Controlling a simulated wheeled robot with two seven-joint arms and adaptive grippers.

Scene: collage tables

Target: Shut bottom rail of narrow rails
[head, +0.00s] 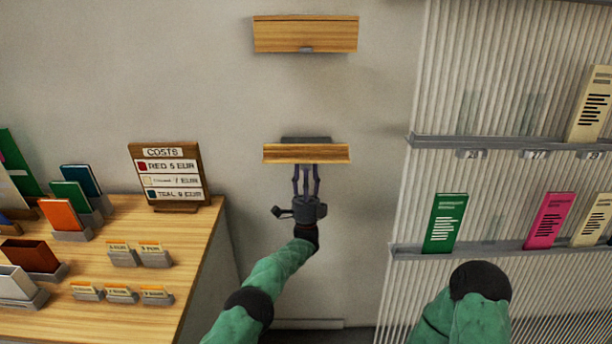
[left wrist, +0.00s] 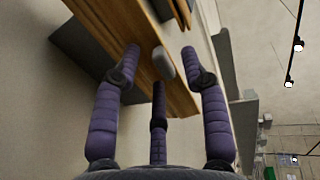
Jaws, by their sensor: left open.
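The narrow rails are two short wood-fronted units on the wall. The top rail (head: 305,34) hangs high, with a small grey handle under its front. The bottom rail (head: 306,153) is lower; a dark grey part shows behind its wooden front, which stands out from the wall. My left gripper (head: 307,172) is below that front, fingers pointing up at it. In the left wrist view the wooden front (left wrist: 180,95) carries a grey handle (left wrist: 164,63). The open fingers of my left gripper (left wrist: 160,58) are spread around it; contact is unclear. My right gripper is out of view.
A wooden table (head: 205,240) with card holders and a costs sign (head: 166,176) stands at left. A ribbed wall panel at right has wider ledges (head: 395,249) with coloured cards. The wall between is clear. My right arm shows at lower right.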

